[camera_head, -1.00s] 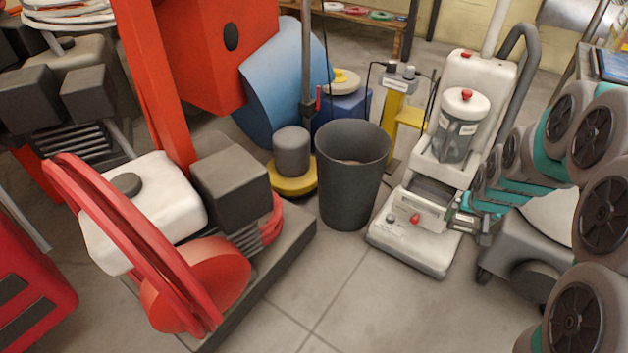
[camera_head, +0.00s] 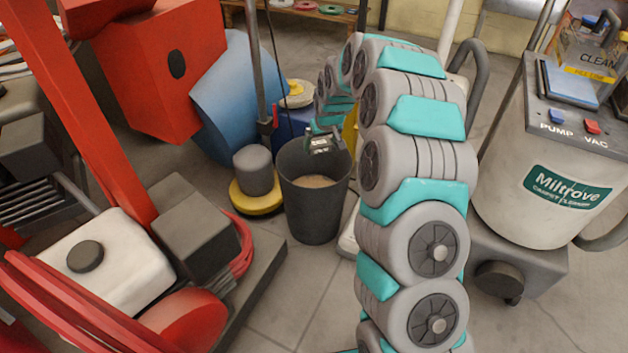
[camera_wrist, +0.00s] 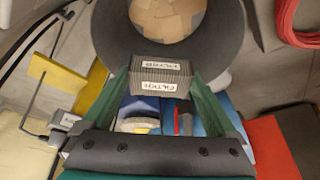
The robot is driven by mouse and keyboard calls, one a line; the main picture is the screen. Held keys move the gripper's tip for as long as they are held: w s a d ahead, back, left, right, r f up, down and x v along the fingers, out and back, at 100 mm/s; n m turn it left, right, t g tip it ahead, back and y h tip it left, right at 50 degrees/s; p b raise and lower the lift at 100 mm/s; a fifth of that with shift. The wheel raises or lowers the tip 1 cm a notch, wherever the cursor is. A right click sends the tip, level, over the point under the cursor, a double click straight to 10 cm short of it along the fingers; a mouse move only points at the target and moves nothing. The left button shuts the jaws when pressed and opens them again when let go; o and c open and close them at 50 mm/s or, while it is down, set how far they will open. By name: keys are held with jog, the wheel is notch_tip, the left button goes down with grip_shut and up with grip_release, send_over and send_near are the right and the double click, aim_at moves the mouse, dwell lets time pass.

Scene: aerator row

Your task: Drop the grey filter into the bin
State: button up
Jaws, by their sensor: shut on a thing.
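The grey filter (camera_wrist: 162,82) is a pleated block with white labels reading "FILTER". My gripper (camera_wrist: 161,76) is shut on it, with a green finger at each side. The bin (camera_head: 313,212) is a round dark grey container standing on the floor. In the head view my gripper (camera_head: 321,145) is over the bin's far rim, small and partly hard to make out. In the wrist view the bin's rim (camera_wrist: 108,38) is beyond the filter, and brown material (camera_wrist: 168,18) shows inside at its bottom.
A grey cylinder on a yellow disc (camera_head: 254,172) stands left of the bin. A red and white machine (camera_head: 110,265) fills the left. A carpet cleaner (camera_head: 545,190) stands at right. My arm hides most of the upright white machine. Some floor (camera_head: 285,300) in front is clear.

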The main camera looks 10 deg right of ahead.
jog(key=shift+w+d, duration=0.1)
jog(key=shift+w, duration=0.15)
jog(key=shift+f, duration=2.95)
jog(key=o, duration=1)
jog(key=b+v, duration=0.1)
jog(key=v, duration=0.6)
jog(key=shift+s+r, duration=0.15)
jog(key=shift+r, duration=0.15)
